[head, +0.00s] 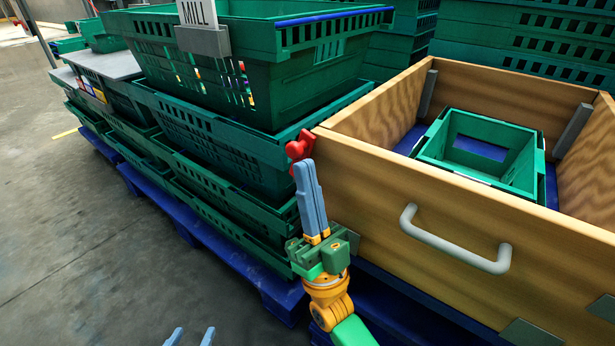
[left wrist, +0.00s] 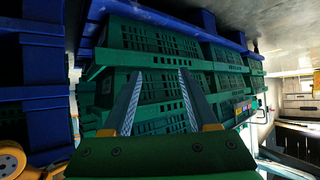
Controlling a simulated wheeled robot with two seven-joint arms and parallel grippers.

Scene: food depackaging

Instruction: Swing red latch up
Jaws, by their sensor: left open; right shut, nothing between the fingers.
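The red latch (head: 300,146) is on the left end of the wooden box's front panel (head: 440,190), near its top edge. My right gripper (head: 303,168) is shut and empty, its grey-blue fingers pointing up. Its tips are just below the latch in the picture and overlap its lower edge. I cannot tell whether they touch it. My left gripper (head: 190,334) shows only its fingertips at the bottom edge of the head view. In the left wrist view its fingers (left wrist: 160,85) are spread with nothing between them, facing green crates.
Stacked green crates (head: 205,135) on blue pallets (head: 205,235) stand left of the box. A grey handle (head: 455,243) sticks out of the front panel. A small green crate (head: 430,150) is inside the box. The grey floor (head: 80,240) at left is clear.

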